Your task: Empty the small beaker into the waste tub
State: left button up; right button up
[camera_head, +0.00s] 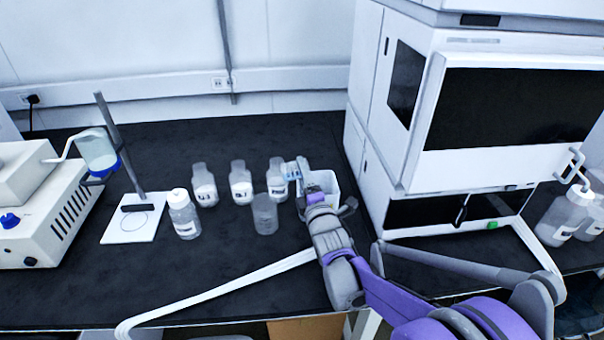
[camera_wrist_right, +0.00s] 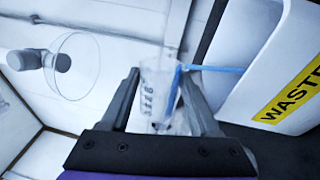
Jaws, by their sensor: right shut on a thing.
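The small beaker (camera_wrist_right: 158,88) is clear glass with printed marks. My right gripper (camera_wrist_right: 165,95) is shut on it in the wrist view. In the head view the gripper (camera_head: 303,180) and the beaker (camera_head: 292,170) are at the waste tub's left side, and the beaker looks tilted. The white waste tub (camera_head: 328,182) stands left of the large white instrument. In the wrist view the tub (camera_wrist_right: 240,75) is close on the right, with a yellow WASTE label. A thin blue streak runs from the beaker to the tub; I cannot tell for sure whether it is liquid. My left gripper is not in view.
A grey beaker (camera_head: 265,214) stands just left of the arm. Several labelled bottles (camera_head: 241,184) stand behind and left of it. A stand on a white plate (camera_head: 128,230) and a white device (camera_head: 35,205) are farther left. The large instrument (camera_head: 400,150) bounds the right.

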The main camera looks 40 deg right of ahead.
jog(key=shift+d+m, duration=0.1)
jog(key=shift+m, duration=0.6)
jog(key=shift+s+d+m+h, duration=0.15)
jog(key=shift+m+h, duration=0.25)
jog(key=shift+m, duration=0.2)
jog(key=shift+a+r+n, duration=0.2)
jog(key=shift+a+n, duration=0.05)
jog(key=shift+n, duration=0.95)
jog(key=n, duration=0.1)
jog(key=r+n, duration=0.1)
jog(key=r+n+y+p, duration=0.1)
jog(key=shift+w+a+n, duration=0.25)
jog(key=shift+a+n, duration=0.15)
jog(key=shift+n, duration=0.3)
